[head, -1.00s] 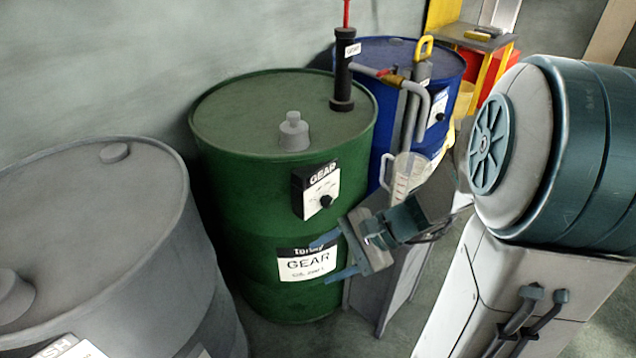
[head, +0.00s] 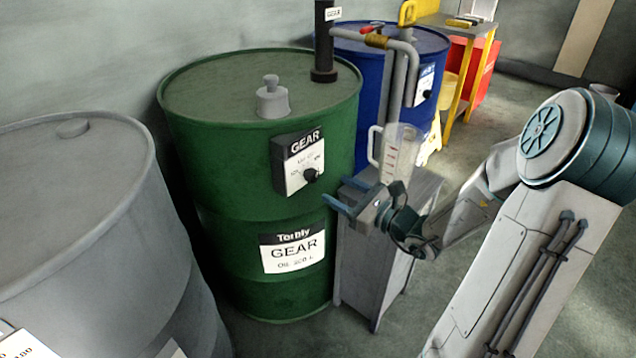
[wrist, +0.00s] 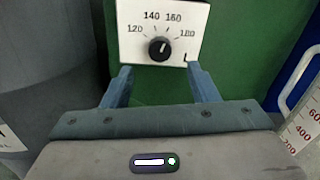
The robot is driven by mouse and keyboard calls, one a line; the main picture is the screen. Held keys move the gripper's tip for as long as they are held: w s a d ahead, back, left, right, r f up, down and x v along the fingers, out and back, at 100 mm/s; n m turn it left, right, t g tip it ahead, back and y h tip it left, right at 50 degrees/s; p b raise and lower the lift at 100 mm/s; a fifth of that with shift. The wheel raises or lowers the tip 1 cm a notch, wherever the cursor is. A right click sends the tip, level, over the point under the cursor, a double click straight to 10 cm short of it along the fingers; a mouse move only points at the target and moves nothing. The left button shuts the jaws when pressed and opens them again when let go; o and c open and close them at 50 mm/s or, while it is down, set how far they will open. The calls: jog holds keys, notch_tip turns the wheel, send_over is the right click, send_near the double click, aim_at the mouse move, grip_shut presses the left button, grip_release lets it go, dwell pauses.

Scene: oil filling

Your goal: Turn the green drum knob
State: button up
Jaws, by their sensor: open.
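The green drum (head: 225,170) stands in the middle of the head view with a GEAR control box (head: 299,161) on its side. The box's small black knob (head: 311,175) is at its lower right. In the wrist view the knob (wrist: 159,48) sits on a white dial plate (wrist: 185,14) with numbers around it, its pointer tilted slightly right of up. My gripper (head: 336,205) is open and empty, below and right of the box in the head view. In the wrist view its two blue fingers (wrist: 160,80) are spread below the knob, apart from it.
A grey stand (head: 365,265) with a clear measuring jug (head: 401,150) is right of the green drum, close to my gripper. A grey drum (head: 90,220) is at the left. A blue drum (head: 435,65) is behind. A pump (head: 324,45) rises from the green drum's top.

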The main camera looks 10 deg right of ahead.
aim_at(316, 177)
jog(key=b+x, duration=0.1)
jog(key=x, duration=0.6)
jog(key=shift+w+a, duration=0.15)
jog(key=shift+w, duration=0.05)
jog(key=c, duration=1)
